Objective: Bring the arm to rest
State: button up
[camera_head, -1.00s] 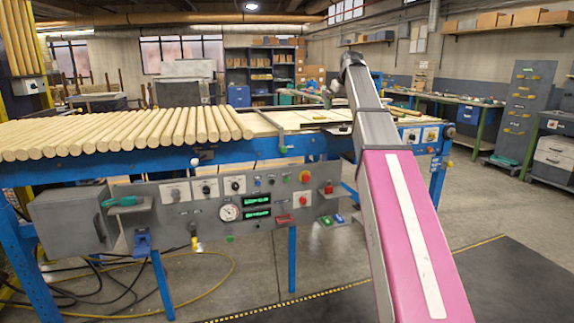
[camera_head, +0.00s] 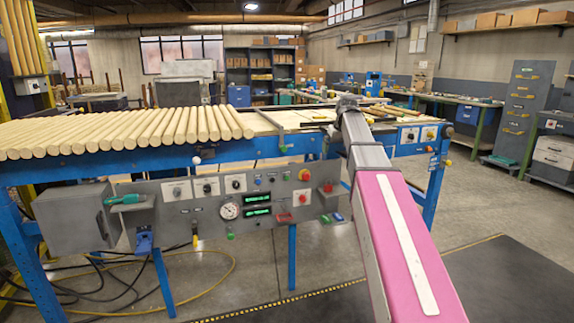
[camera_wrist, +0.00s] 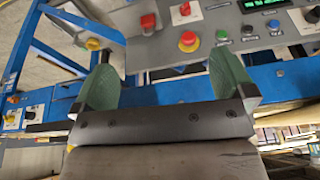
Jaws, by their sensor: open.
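My arm shows in the head view as a pink and grey link reaching forward over the right part of the blue-framed line (camera_head: 270,147). My gripper (camera_wrist: 165,85) shows in the wrist view, with two green-padded fingers wide apart and nothing between them. Its fingers point toward the grey control panel (camera_head: 170,200), which also shows in the wrist view (camera_wrist: 160,48) with red buttons (camera_wrist: 188,41). The gripper itself is hidden behind the arm in the head view.
Several turned wooden rods (camera_head: 120,130) lie side by side on the line at left. A red button (camera_head: 304,175) and a gauge (camera_head: 229,208) sit on the panel. Workbenches (camera_head: 450,100) and a drawer cabinet (camera_head: 556,155) stand at right. Open floor lies between.

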jog(key=s+f+g, duration=0.1)
jog(key=s+f, duration=0.3)
jog(key=f, duration=0.4)
jog(key=s+f+m, duration=0.1)
jog(key=s+f, duration=0.3)
jog(key=f, duration=0.5)
jog(key=s+f+g, duration=0.1)
jog(key=s+f, duration=0.4)
jog(key=f, duration=0.3)
jog(key=s+a+f+m+g+h, duration=0.1)
jog(key=s+f, duration=1.4)
jog(key=s, duration=0.1)
jog(key=shift+f+m, duration=0.3)
jog(key=shift+f, duration=0.05)
jog(key=shift+a, duration=0.1)
